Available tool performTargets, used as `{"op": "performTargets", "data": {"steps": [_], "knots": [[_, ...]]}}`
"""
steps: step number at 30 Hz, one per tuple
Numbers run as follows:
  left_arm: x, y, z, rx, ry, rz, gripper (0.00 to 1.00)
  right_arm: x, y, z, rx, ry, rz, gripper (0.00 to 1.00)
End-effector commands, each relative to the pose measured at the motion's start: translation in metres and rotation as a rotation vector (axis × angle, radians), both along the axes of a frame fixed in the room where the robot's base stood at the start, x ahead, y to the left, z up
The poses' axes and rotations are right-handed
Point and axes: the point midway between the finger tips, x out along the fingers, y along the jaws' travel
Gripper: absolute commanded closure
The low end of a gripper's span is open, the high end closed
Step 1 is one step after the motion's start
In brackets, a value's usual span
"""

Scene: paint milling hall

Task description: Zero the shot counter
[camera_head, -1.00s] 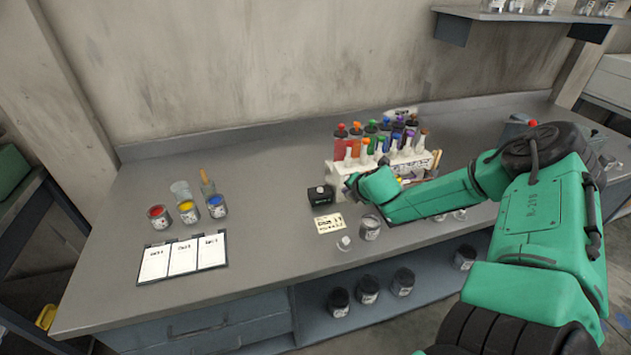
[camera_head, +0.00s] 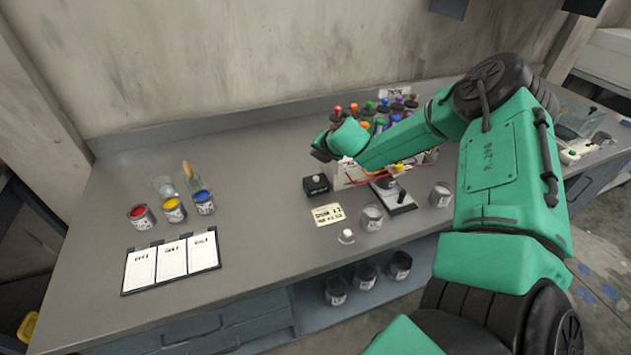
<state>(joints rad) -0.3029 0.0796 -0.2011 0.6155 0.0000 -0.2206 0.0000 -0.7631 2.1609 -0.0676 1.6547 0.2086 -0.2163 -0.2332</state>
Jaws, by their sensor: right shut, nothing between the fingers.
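A small black box with a pale round button on top, which looks like the shot counter (camera_head: 316,185), stands on the bench near the middle. Its display is too small to read. My right gripper (camera_head: 320,150) is shut and empty. In the picture it sits just above the black box, apart from it, with its dark fingertips pointing left and down. My green right forearm hides part of the bottle rack behind it. My left gripper is out of view.
Bottles with coloured tops (camera_head: 411,102) stand in a rack behind my forearm. A label card (camera_head: 327,215), a small white knob (camera_head: 346,236) and a can (camera_head: 371,217) lie in front. Bench between is clear.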

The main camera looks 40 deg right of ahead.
Motion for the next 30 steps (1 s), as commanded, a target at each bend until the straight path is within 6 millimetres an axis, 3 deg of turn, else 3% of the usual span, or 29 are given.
{"op": "performTargets", "data": {"steps": [1, 3, 12, 30], "knots": [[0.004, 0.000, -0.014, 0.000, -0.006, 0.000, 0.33, 0.000, 0.000, -0.016, 0.000, 0.001, -0.001, 1.00], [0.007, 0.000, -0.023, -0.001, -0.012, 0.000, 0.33, -0.001, -0.001, -0.027, 0.000, 0.001, -0.001, 1.00], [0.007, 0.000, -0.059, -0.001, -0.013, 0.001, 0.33, 0.000, 0.000, -0.065, -0.001, -0.001, -0.001, 1.00], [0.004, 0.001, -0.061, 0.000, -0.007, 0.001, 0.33, 0.000, 0.000, -0.066, -0.001, -0.001, -0.001, 1.00]]}}
